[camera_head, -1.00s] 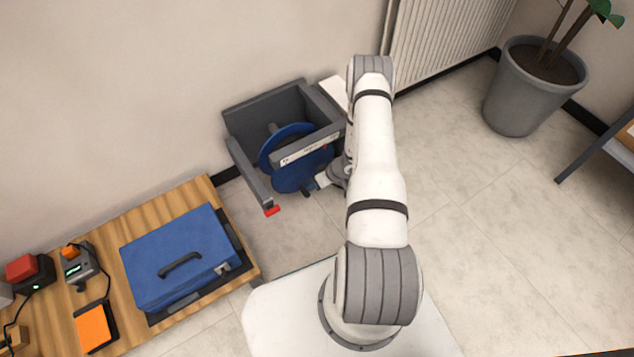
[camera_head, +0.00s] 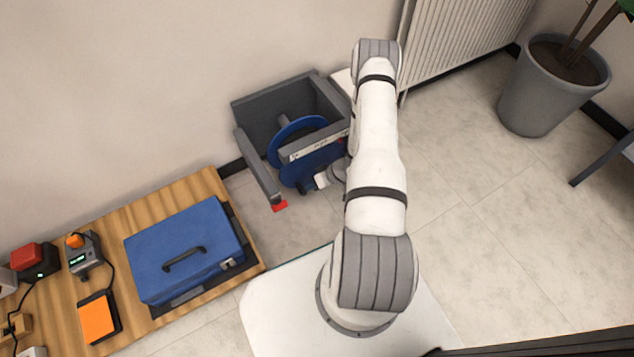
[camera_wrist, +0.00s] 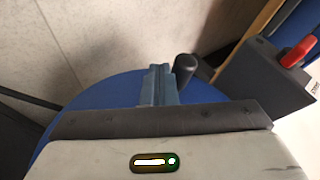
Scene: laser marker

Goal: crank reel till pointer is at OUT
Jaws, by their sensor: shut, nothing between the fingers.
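A blue reel (camera_head: 312,165) sits in a grey frame (camera_head: 263,175) on the floor by the wall. A pale label strip (camera_head: 318,146) runs along the frame's front bar; its words are too small to read. A small red mark (camera_head: 341,139), perhaps the pointer, shows near the strip's right end. My gripper (camera_head: 314,183) is at the reel's lower front, partly hidden by my arm. In the wrist view its shut, empty fingers (camera_wrist: 160,82) stand over the blue disc (camera_wrist: 95,98), beside the black crank handle (camera_wrist: 185,66). I cannot tell whether they touch it.
A wooden bench (camera_head: 115,228) at left holds a blue case (camera_head: 185,250), an orange pad (camera_head: 98,317) and small devices. The frame's left arm ends in a red tip (camera_head: 279,205). A radiator (camera_head: 460,45) and potted plant (camera_head: 553,85) stand at back right.

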